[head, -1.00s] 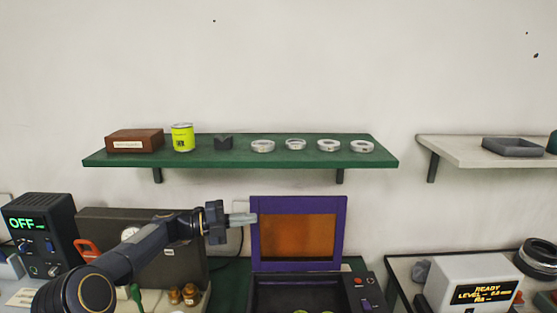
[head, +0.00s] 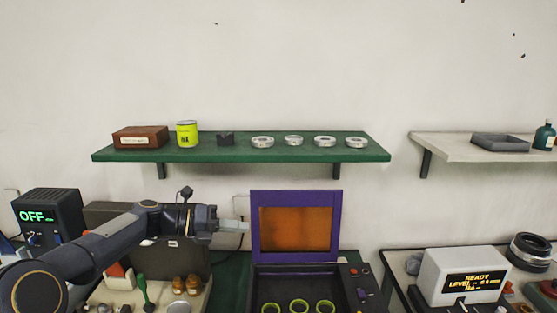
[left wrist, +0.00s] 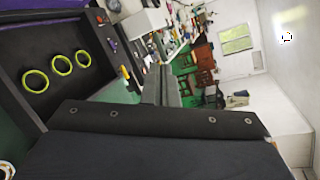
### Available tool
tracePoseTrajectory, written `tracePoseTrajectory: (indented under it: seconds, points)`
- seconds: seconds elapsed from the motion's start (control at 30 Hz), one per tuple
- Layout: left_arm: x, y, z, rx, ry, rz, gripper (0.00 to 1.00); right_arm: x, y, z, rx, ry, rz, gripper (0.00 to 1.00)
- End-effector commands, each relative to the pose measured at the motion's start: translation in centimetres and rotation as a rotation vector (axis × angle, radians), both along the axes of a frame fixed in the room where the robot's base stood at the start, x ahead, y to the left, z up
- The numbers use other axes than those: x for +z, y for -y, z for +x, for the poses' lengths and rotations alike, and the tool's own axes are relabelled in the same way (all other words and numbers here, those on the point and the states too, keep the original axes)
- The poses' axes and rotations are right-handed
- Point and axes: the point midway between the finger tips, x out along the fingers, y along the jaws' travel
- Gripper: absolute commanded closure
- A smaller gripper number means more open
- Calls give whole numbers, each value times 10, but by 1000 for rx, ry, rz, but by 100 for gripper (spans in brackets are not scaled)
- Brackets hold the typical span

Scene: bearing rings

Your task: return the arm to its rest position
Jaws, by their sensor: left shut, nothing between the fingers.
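My left gripper (head: 232,226) is shut and empty. It points right in the head view, just left of the raised purple-framed lid (head: 255,255) with its orange window. My left arm (head: 110,238) reaches in from the lower left, above the bench. The left wrist view does not clearly show the fingertips. My right gripper is in neither view.
Three yellow-green rings (head: 299,306) lie in the dark open box; they also show in the left wrist view (left wrist: 62,65). A green shelf (head: 240,155) holds several pale rings (head: 325,141), a yellow can (head: 187,134) and a brown box (head: 140,137). A labelled device (head: 465,275) stands right.

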Motion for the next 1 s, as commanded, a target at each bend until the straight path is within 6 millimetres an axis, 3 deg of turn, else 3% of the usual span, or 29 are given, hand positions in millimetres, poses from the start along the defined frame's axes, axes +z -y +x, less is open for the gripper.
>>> tracePoseTrajectory:
  seconds: [0.17, 0.37, 0.57, 0.7, 0.83, 1.0]
  points:
    - [10, -13, -52, -90, 322, 233, 100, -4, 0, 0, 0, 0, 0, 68]
    - [4, -43, -151, -354, 872, 638, 100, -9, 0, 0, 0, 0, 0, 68]
    - [-33, -76, -261, -797, 1425, 1016, 100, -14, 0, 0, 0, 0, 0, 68]
    - [-72, -93, -326, -1171, 1743, 1192, 100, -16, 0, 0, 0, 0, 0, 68]
    - [-104, -101, -365, -1473, 1940, 1267, 100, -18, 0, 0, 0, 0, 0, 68]
    - [-126, -104, -387, -1686, 2057, 1286, 100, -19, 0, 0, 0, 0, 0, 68]
